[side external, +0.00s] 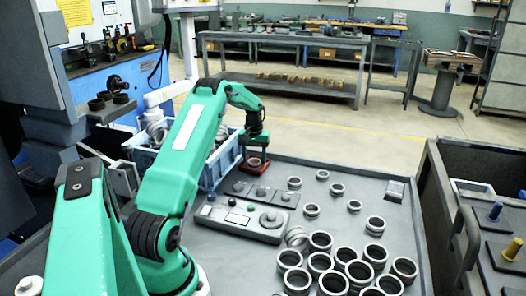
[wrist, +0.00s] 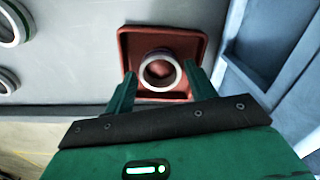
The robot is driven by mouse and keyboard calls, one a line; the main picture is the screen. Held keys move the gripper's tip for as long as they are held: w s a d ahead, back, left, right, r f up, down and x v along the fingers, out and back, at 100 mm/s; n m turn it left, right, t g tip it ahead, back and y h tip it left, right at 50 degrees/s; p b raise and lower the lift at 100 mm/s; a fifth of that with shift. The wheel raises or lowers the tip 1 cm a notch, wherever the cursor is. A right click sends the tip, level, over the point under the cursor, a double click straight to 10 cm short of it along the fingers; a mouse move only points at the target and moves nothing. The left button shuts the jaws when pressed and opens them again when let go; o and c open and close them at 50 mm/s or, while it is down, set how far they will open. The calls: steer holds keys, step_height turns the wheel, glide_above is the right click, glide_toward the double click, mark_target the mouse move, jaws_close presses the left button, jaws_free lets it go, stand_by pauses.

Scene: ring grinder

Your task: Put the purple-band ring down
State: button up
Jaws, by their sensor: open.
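A metal ring (wrist: 146,75) sits on a small red square tray (wrist: 190,44) in the wrist view. My gripper (wrist: 160,72) is open, with one green finger on each side of the ring and a narrow gap showing near the fingertips. In the side external view my gripper (side external: 256,150) is low over the red tray (side external: 257,168), and the ring there is mostly hidden by it.
A blue crate (side external: 216,170) of rings stands left of the tray. A grey control panel (side external: 240,219) lies in front. Several loose rings (side external: 320,241) cover the bench's right front.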

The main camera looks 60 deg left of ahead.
step_height(320, 180, up, 11)
steer(key=shift+r, duration=0.2)
stand_by(0.4)
stand_by(0.4)
steer(key=d+r+m+t, duration=0.1)
steer(key=d+r+m, duration=0.1)
steer(key=d+r, duration=0.45)
steer(key=d+r+m+t+y, duration=0.1)
steer(key=d+r+m, duration=0.15)
steer(key=d, duration=0.75)
steer(key=d+r+m, duration=0.1)
steer(key=d+r, duration=0.5)
steer(key=d, duration=0.3)
steer(key=s+d+f+m+t, duration=0.1)
steer(key=s+d+m, duration=0.2)
steer(key=s+d, duration=0.6)
steer(key=s+d+f+m+t+h, duration=0.1)
steer(key=s+d+f+m+t, duration=0.1)
steer(key=s+d, duration=0.7)
steer(key=shift+d+f+m+t, duration=0.25)
steer(key=shift+d+m+t, duration=0.05)
steer(key=shift+d+m, duration=0.15)
